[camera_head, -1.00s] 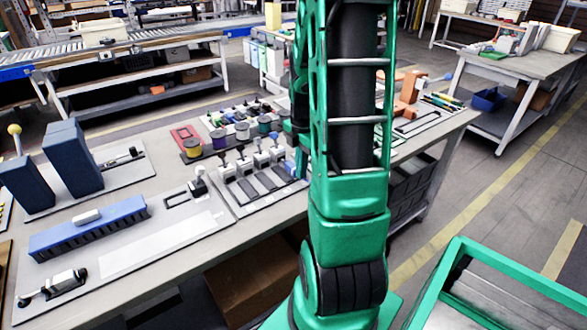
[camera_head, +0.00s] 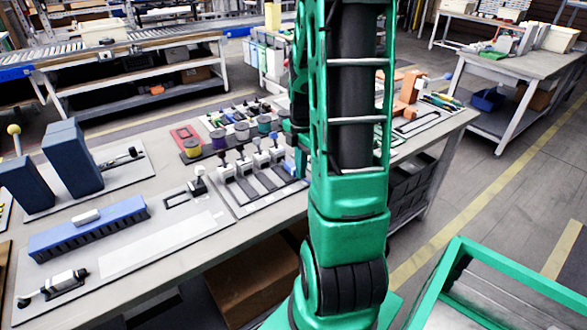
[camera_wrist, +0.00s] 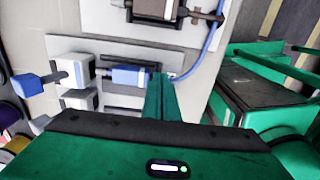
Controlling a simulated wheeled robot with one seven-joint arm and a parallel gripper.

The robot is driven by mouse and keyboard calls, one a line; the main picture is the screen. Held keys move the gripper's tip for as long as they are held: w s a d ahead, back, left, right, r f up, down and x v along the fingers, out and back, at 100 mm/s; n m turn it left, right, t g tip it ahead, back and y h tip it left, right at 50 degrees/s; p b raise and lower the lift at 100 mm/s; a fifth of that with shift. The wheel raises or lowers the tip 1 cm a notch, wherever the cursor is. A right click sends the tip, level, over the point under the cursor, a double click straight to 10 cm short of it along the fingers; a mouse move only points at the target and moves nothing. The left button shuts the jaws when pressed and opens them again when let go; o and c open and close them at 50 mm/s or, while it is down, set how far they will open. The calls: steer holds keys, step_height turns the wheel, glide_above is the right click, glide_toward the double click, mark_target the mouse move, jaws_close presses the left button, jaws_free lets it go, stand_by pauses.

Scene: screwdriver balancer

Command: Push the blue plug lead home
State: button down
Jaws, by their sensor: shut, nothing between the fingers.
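In the wrist view the blue plug (camera_wrist: 129,77) lies in a dark-edged guide on a pale plate. A white socket block (camera_wrist: 80,71) stands to its left. My gripper (camera_wrist: 160,82) is shut and empty, its green fingers together at the plug's right end. I cannot tell whether they touch it. The blue lead (camera_wrist: 208,57) curves from behind the fingers to the upper right. In the head view my arm hides most of this area, and a small bit of blue shows beside it.
A blue knob on a grey shaft (camera_wrist: 28,87) stands left of the socket. In the head view, spools (camera_head: 192,148) and a blue slotted block (camera_head: 88,227) are on the bench (camera_head: 215,258).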

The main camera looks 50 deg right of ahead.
steer(key=shift+w+d, duration=0.2)
steer(key=shift+w, duration=0.5)
steer(key=shift+w+d, duration=0.15)
steer(key=shift+w, duration=0.55)
steer(key=shift+s, duration=0.15)
stand_by(0.5)
steer(key=shift+s+a, duration=0.15)
steer(key=shift+s, duration=0.3)
step_height(320, 180, up, 7)
stand_by(0.7)
steer(key=shift+w, duration=0.15)
stand_by(0.8)
